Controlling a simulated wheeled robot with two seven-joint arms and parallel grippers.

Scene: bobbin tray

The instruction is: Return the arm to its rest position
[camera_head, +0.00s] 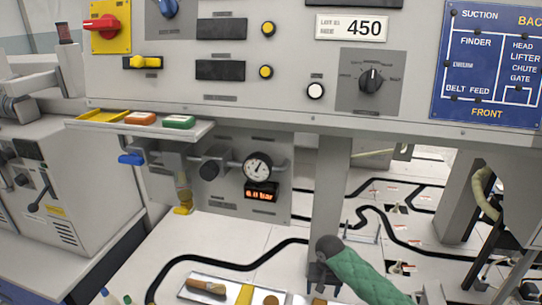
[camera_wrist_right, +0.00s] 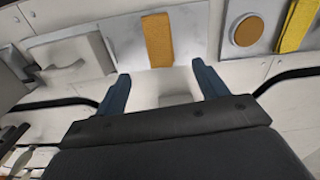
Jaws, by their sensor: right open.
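My right arm, in a green quilted sleeve, comes in from the lower right in the head view. Its dark gripper (camera_head: 318,283) points down over the white surface, just right of the shallow tray. In the right wrist view the two blue fingers of this gripper (camera_wrist_right: 160,82) are apart, with only a pale shape between them and nothing gripped. The tray (camera_head: 190,291) lies at the bottom edge of the head view, holding a brown-and-metal piece (camera_head: 208,287), a yellow strip (camera_head: 244,295) and a round brown disc (camera_head: 271,300). My left gripper is not in view.
A grey machine panel (camera_head: 240,90) with knobs and buttons overhangs the work surface. A support post (camera_head: 331,180) stands behind my right gripper. A gauge (camera_head: 257,167) hangs under the panel. A black line (camera_head: 190,260) winds over the white surface.

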